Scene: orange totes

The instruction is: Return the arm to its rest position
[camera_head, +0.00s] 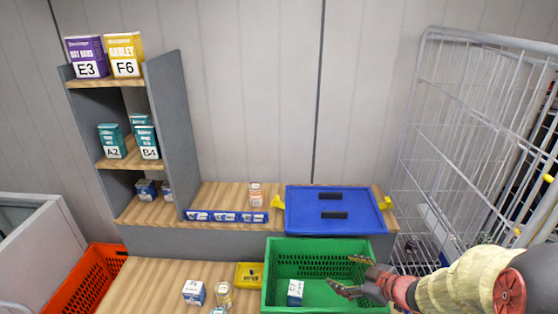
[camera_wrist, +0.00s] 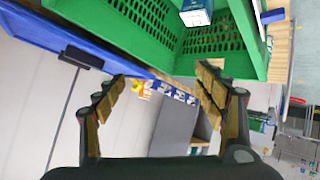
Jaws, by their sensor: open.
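My gripper (camera_head: 352,276) is open and empty. In the head view it reaches in from the right, with its fingers over the right part of a green basket (camera_head: 275,272). The wrist view shows both fingers of my gripper (camera_wrist: 160,88) spread apart with nothing between them. The green basket (camera_wrist: 130,32) fills the top of that view.
A blue lidded tote (camera_head: 305,215) sits behind the basket. A wire cage (camera_head: 440,130) stands at the right, close to my arm. A shelf (camera_head: 175,130) holds several boxes at the left. A can (camera_head: 224,294) and a box (camera_head: 194,292) stand left of the basket.

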